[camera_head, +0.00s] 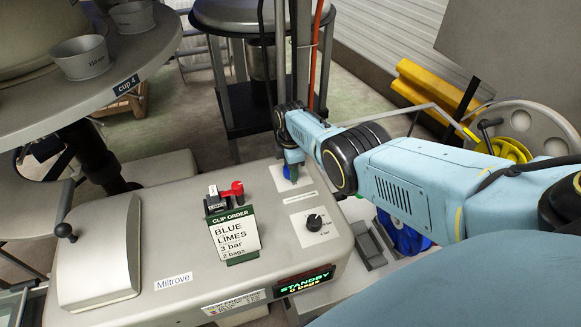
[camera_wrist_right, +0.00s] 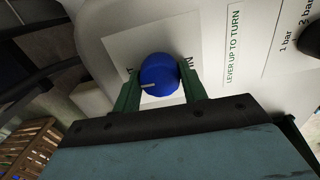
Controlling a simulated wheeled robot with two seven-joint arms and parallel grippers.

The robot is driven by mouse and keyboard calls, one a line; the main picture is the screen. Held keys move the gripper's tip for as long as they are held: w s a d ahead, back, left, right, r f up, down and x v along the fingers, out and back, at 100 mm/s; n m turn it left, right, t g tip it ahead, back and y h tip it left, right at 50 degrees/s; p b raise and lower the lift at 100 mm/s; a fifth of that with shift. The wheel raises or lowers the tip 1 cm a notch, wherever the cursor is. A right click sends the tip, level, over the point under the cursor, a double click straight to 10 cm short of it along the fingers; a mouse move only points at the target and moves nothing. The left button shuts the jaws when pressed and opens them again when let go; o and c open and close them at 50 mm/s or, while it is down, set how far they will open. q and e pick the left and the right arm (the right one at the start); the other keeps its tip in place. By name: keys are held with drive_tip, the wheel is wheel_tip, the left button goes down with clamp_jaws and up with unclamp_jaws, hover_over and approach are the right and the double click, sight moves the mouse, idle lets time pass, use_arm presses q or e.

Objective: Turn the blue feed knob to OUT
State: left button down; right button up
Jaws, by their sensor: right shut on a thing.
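The blue feed knob (camera_wrist_right: 160,70) sits on a white label plate between the two green fingers of my right gripper (camera_wrist_right: 160,82). The gripper is shut on the knob. A white pointer mark on the knob points left, slightly toward the gripper, in the wrist view. The label at the knob's left shows only a final T; the one at its right ends in N; fingers hide the rest. In the head view my right gripper (camera_head: 291,174) reaches down onto the machine's back right corner, mostly covering the knob. My left gripper is not in view.
A plate reading "LEVER UP TO TURN" (camera_wrist_right: 233,45) lies beside the knob. A black pressure knob (camera_head: 314,222) sits nearer the front. The display (camera_head: 305,281) reads STANDBY, 0 bags.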

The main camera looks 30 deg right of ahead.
drive_tip(key=shift+n, duration=0.3)
drive_tip(key=o, duration=1)
drive_tip(key=shift+r, duration=0.1)
drive_tip(key=shift+r, duration=0.2)
wheel_tip(320, 180, up, 3)
drive_tip(key=shift+r+p, duration=0.1)
drive_tip(key=shift+p, duration=1.1)
wheel_tip(320, 180, up, 10)
drive_tip(key=shift+f, duration=0.15)
